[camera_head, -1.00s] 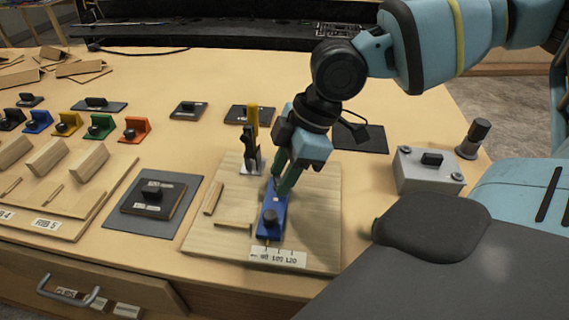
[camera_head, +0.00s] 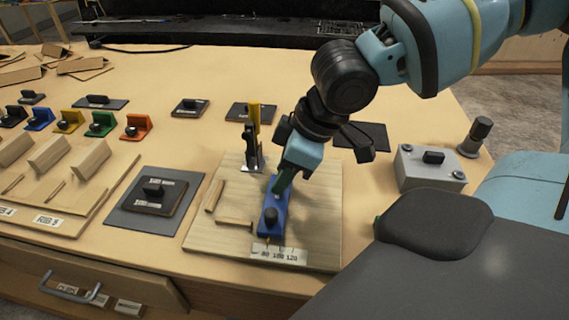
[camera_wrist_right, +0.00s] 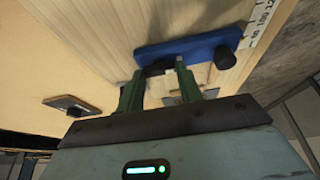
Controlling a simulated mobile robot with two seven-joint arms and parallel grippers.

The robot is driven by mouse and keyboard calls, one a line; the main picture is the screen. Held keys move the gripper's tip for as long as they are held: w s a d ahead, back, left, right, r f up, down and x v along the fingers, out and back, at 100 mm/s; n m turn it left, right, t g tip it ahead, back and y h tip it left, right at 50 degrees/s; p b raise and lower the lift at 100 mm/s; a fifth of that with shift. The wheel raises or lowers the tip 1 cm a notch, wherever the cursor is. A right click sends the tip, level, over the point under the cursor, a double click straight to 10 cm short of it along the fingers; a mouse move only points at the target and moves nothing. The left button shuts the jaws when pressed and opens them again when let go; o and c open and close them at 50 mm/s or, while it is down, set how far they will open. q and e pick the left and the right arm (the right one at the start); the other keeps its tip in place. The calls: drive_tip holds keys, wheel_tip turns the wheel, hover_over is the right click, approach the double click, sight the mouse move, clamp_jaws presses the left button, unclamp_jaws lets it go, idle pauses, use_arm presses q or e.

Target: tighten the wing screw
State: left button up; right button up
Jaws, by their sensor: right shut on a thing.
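The blue block (camera_head: 274,222) lies on the wooden board (camera_head: 320,225), in front of a scale label reading 80, 100, 120 (camera_head: 279,254). A black knob (camera_head: 270,215) stands on its near end; it also shows in the wrist view (camera_wrist_right: 224,58). My right gripper (camera_head: 279,186) points down at the block's far end, its green fingers on either side of a small dark part (camera_wrist_right: 158,69) there. This looks like the wing screw, mostly hidden by the fingers. The gripper is shut on it. My left gripper is not in view.
A toggle clamp with a yellow handle (camera_head: 254,125) stands just behind and left of my right gripper. Wooden strips lie on the board's left part. A grey box (camera_head: 430,168) stands to the right, a dark pad (camera_head: 155,205) to the left.

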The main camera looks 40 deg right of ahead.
drive_tip(key=shift+r, duration=0.1)
drive_tip(key=o, duration=1)
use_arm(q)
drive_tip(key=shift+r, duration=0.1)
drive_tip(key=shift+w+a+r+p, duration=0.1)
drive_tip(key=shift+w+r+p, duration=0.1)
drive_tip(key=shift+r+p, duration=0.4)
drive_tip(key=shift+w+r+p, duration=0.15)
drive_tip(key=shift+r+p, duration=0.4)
use_arm(e)
drive_tip(key=v, duration=0.7)
drive_tip(key=shift+r, duration=0.3)
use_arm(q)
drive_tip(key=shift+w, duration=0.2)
use_arm(e)
drive_tip(key=shift+s, duration=0.15)
